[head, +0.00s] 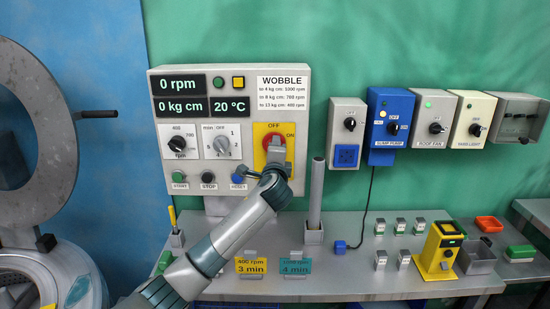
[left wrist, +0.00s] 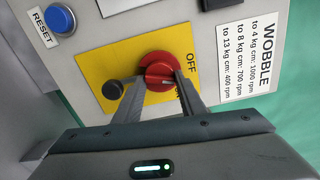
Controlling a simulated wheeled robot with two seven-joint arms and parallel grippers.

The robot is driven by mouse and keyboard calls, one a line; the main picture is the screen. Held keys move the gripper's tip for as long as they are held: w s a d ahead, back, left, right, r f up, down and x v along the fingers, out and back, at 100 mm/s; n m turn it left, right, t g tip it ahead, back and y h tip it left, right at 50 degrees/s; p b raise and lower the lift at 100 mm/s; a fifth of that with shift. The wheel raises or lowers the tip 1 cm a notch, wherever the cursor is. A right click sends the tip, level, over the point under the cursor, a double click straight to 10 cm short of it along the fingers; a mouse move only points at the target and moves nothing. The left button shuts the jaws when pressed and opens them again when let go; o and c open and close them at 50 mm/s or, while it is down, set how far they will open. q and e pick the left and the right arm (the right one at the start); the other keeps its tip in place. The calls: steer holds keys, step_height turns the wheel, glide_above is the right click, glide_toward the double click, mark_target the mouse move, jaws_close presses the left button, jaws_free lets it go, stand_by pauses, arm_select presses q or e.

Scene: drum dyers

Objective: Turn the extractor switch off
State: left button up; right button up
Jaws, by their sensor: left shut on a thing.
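The red rotary switch (head: 268,138) sits on a yellow plate with OFF above and ON at the right, on the grey control panel. It also shows in the left wrist view (left wrist: 156,68). My left gripper (head: 276,153) reaches up to it from below, its two fingers (left wrist: 160,88) closed on the red knob. A pale mark on the knob is partly visible beside the fingers, near the ON label. The fingers hide part of the knob and label, so its exact angle is hard to tell. My right gripper is not in view.
The panel's displays (head: 180,84) read 0 rpm, 0 kg cm and 20 °C. A blue RESET button (head: 239,180) and a dark knob (left wrist: 112,90) are close to the gripper. A grey upright tube (head: 316,195) stands right of my arm. Wall switch boxes (head: 391,117) hang further right.

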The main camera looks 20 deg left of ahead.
arm_select(q)
steer(key=shift+f+n+b, duration=0.1)
steer(key=shift+n+b, duration=0.85)
steer(key=shift+n, duration=1.15)
steer(key=o, duration=1)
steer(key=shift+o, duration=0.2)
steer(key=shift+s, duration=0.1)
